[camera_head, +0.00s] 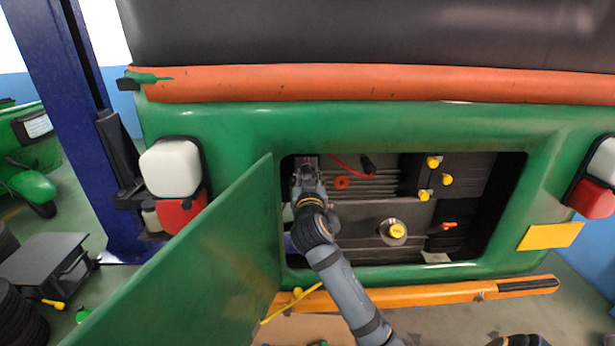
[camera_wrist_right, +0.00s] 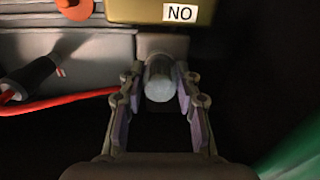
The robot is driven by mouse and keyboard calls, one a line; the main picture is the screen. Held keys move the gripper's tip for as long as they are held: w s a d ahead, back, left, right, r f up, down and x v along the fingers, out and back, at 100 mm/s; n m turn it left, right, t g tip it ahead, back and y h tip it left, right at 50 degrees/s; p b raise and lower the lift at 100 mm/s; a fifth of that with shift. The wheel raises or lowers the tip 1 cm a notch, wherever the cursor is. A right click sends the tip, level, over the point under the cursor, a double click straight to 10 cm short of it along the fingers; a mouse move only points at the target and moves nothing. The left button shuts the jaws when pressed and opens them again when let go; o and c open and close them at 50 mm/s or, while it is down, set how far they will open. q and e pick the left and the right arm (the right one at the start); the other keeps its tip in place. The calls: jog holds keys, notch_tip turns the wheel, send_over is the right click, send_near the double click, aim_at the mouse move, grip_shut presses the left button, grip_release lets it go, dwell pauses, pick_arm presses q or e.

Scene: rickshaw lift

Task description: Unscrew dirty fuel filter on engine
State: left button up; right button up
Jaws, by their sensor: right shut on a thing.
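The fuel filter (camera_wrist_right: 159,80) is a short grey cylinder with a rounded, cloudy end in the right wrist view. My right gripper (camera_wrist_right: 160,86) has a finger on each side of it and is shut on it. In the head view my right gripper (camera_head: 307,176) reaches into the upper left of the engine bay (camera_head: 370,212), and the filter is hidden behind it. Dirt on the filter is hard to make out. My left gripper is in neither view.
The green open panel (camera_head: 190,270) stands just left of my right arm. The bay's green frame (camera_head: 400,272) surrounds the opening. Inside are a red hose (camera_head: 345,167), yellow caps (camera_head: 433,162), a round yellow cap (camera_head: 396,230) and a box labelled NO (camera_wrist_right: 180,12). An orange bumper (camera_head: 430,293) runs below.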

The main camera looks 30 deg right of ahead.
jog(key=shift+r+n+p, duration=0.1)
jog(key=shift+n+p, duration=1)
jog(key=shift+n, duration=0.8)
jog(key=shift+r+n+p, duration=0.1)
jog(key=shift+n+p, duration=0.8)
jog(key=shift+p, duration=0.15)
jog(key=shift+n+p, duration=0.7)
jog(key=shift+n, duration=0.4)
